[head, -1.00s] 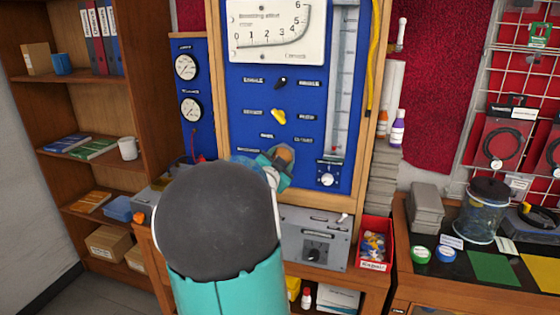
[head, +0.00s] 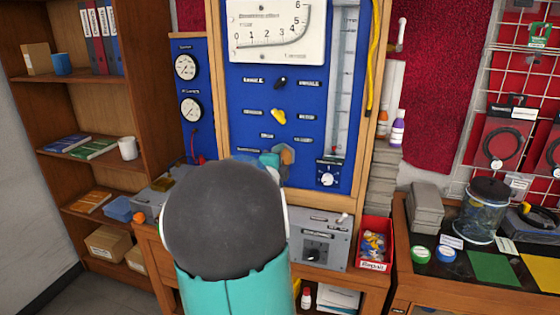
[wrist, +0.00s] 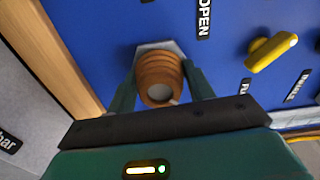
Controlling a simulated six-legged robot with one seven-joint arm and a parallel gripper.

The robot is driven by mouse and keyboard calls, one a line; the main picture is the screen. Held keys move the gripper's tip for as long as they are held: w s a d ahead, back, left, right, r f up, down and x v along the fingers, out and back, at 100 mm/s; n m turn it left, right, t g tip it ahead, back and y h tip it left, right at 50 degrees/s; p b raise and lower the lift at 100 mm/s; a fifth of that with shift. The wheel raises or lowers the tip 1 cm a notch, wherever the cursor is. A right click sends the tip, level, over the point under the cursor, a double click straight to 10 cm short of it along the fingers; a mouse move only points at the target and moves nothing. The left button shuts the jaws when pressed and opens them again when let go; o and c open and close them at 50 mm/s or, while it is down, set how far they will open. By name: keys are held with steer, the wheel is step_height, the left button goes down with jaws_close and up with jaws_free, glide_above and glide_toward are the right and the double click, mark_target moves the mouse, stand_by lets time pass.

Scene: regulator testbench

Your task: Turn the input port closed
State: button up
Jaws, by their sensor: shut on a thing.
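The input port (wrist: 158,70), a ribbed orange-brown cylinder with a pale end, sticks out from a grey hexagonal base on the blue panel. My gripper (wrist: 161,84) has one green finger on each side of it in the wrist view and is shut on it. An "OPEN" label (wrist: 204,18) is beside the port in the wrist view. In the head view only part of the port (head: 287,155) shows, and my arm hides much of my gripper (head: 273,160).
A yellow lever knob (head: 278,116), also in the wrist view (wrist: 270,52), and a black knob (head: 281,83) are above the port. A white dial (head: 328,179) is at the right. A grey box (head: 320,240) and a red parts bin (head: 375,243) stand below.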

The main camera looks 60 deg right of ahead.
steer(key=shift+m, duration=0.5)
steer(key=o, duration=1)
steer(key=shift+c, duration=0.2)
steer(key=shift+a, duration=0.15)
steer(key=s+a, duration=0.2)
steer(key=a, duration=1.1)
steer(key=shift+a, duration=0.25)
